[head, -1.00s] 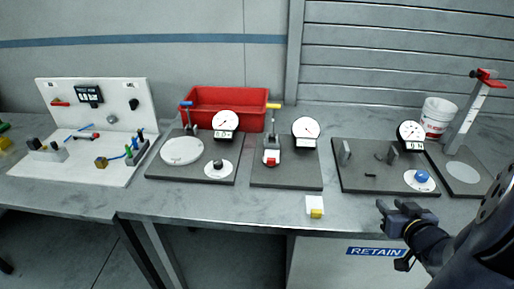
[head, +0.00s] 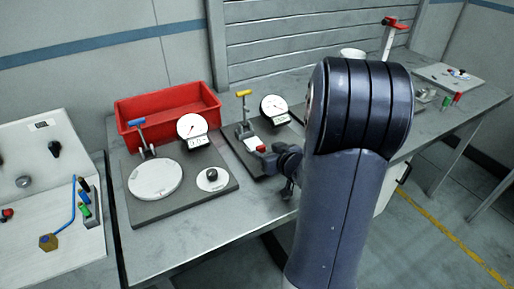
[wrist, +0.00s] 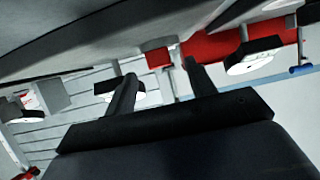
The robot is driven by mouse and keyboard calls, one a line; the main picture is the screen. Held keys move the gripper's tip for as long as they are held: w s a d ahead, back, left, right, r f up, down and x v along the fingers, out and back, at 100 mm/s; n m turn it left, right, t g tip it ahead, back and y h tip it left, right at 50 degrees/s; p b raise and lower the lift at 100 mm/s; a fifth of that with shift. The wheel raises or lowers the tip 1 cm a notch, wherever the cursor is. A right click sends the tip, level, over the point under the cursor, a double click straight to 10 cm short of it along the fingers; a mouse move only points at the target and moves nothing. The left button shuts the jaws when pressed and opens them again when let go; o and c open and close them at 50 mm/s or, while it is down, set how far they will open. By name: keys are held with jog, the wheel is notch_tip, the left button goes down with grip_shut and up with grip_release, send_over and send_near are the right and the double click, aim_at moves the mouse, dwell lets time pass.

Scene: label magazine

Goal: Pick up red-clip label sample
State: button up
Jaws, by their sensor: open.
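The red-clip label sample (head: 261,149) is a small white piece with a red block on its front end. It sits on the dark plate of the middle gauge station (head: 233,143), below the yellow-handled clamp (head: 243,94). My gripper (head: 272,156) is at the front edge of that plate, close to the red clip. In the wrist view, which looks upside down, the red clip (wrist: 160,58) appears between the two open fingers of my gripper (wrist: 160,70), beyond their tips. Contact cannot be made out. My arm hides part of the station and the bench to its right.
A red bin (head: 168,110) stands behind the left station, with its blue-handled clamp (head: 138,122) and dial gauge (head: 192,128). Another dial gauge (head: 273,108) stands just behind the sample. The bench front strip left of my gripper is clear.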

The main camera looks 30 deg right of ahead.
aim_at(262, 149)
jog(key=x, duration=0.3)
jog(key=shift+w+f, duration=0.1)
jog(key=shift+f, duration=0.05)
jog(key=c, duration=1.1)
jog(key=shift+c, duration=0.2)
